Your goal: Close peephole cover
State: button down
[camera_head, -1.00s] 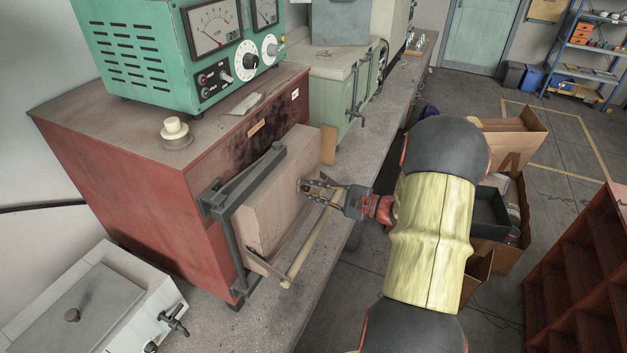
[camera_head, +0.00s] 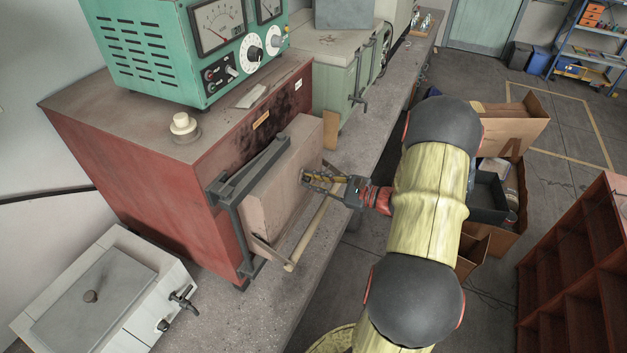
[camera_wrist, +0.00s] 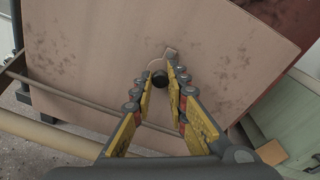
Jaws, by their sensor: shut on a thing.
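The furnace door (camera_head: 285,190) is a thick pale block on the front of the red furnace (camera_head: 125,165), and it looks closed. The peephole cover (camera_wrist: 157,66) is a small pale piece on the door's face, mostly hidden between my fingers in the wrist view. A small tab shows just above it. My gripper (camera_head: 308,177) is at the door's face, with its fingertips (camera_wrist: 175,76) close together on the cover. A dark round spot shows between the fingers; whether it is the hole or a knob I cannot tell.
A pale bar (camera_head: 310,232) runs across the front of the door, below my gripper. The grey latch frame (camera_head: 235,205) is at the door's left. A green cabinet (camera_head: 340,85) stands behind on the bench. Cardboard boxes (camera_head: 510,130) are on the floor at right.

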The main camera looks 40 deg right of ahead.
jog(key=c, duration=1.7)
grip_release()
jog(key=shift+c, duration=0.2)
jog(key=v, duration=1.2)
